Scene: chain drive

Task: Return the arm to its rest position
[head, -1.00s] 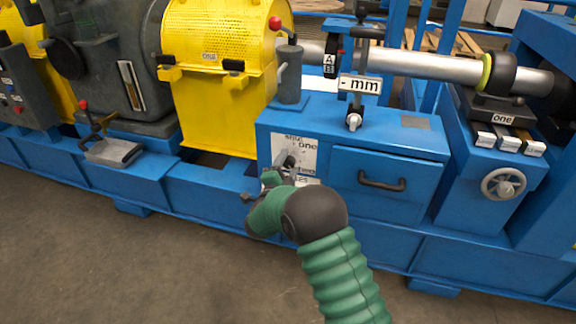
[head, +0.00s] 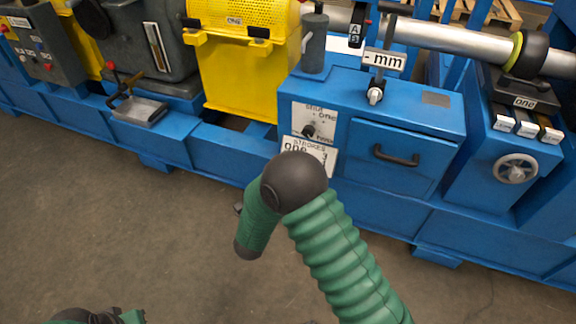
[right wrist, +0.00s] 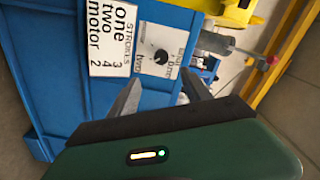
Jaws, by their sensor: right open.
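My right arm (head: 335,245) comes in from the bottom right of the head view, with a dark elbow and a green forearm bent down to the left. Its gripper is mostly hidden behind the forearm there. In the right wrist view my right gripper (right wrist: 160,90) is open, with nothing between its two grey fingers. It points toward the blue cabinet's front, apart from the dark selector knob (right wrist: 160,57). That knob (head: 308,131) also shows in the head view. Part of my left arm, green and dark, shows at the bottom left; its fingers cannot be made out.
The blue machine base (head: 235,157) runs across the view. The cabinet's drawer handle (head: 396,157), a handwheel (head: 516,169) and a lever plate (head: 139,111) stick out. A yellow guard (head: 240,75) stands above. The floor (head: 150,230) in front is clear.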

